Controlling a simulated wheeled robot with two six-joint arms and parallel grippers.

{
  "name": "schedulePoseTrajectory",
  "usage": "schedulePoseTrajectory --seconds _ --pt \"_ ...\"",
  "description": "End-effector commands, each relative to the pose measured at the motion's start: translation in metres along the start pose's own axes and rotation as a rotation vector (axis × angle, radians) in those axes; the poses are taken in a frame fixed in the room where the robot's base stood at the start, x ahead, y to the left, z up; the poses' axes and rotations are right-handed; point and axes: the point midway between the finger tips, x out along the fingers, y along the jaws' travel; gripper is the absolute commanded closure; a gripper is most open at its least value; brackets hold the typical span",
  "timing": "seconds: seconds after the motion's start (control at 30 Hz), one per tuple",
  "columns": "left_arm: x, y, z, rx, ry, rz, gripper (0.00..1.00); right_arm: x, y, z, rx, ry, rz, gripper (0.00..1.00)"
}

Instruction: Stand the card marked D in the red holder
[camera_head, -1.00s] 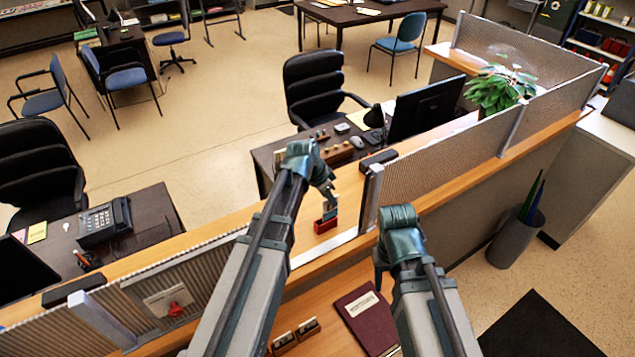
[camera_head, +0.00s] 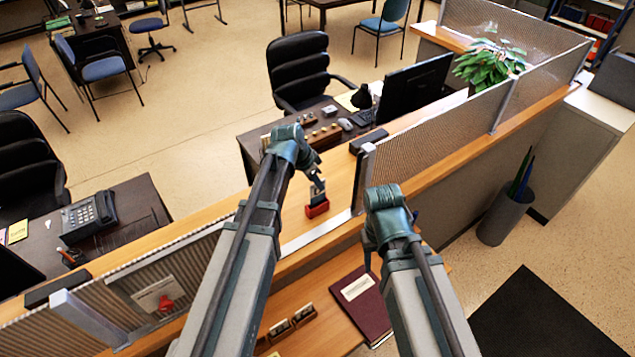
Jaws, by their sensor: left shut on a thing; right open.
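The red holder (camera_head: 317,209) stands on the wooden counter ledge, in the gap between the partition panels. My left gripper (camera_head: 317,187) points down right over it, shut on a small thin thing taken to be a card. The card's face and its letter cannot be read, and I cannot tell whether its lower edge is inside the holder's slot or just above it. My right gripper (camera_head: 368,257) hangs over the lower desk, open, its fingers mostly hidden behind its own wrist.
Two brown holders with pale cards (camera_head: 278,330) (camera_head: 303,315) stand on the lower desk. A maroon folder (camera_head: 362,305) lies to their right. Mesh partition panels (camera_head: 430,143) rise beside the red holder. A telephone (camera_head: 90,215) and a monitor (camera_head: 415,85) are on desks behind.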

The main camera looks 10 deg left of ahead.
Motion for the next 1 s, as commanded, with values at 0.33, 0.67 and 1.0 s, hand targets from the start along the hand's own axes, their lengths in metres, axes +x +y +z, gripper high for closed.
schedulePoseTrajectory --seconds 0.33,0.67,1.0 --pt "0.027 0.0 0.011 0.0 0.0 0.0 1.0 0.029 -0.003 -0.002 -0.007 0.001 0.001 0.5" --pt "0.03 0.0 0.013 0.0 0.0 0.0 1.0 0.033 -0.003 -0.002 -0.006 0.001 0.001 0.5" --pt "0.03 0.0 0.013 0.0 0.0 0.0 0.59 0.033 -0.003 -0.002 -0.006 0.001 0.001 0.5"
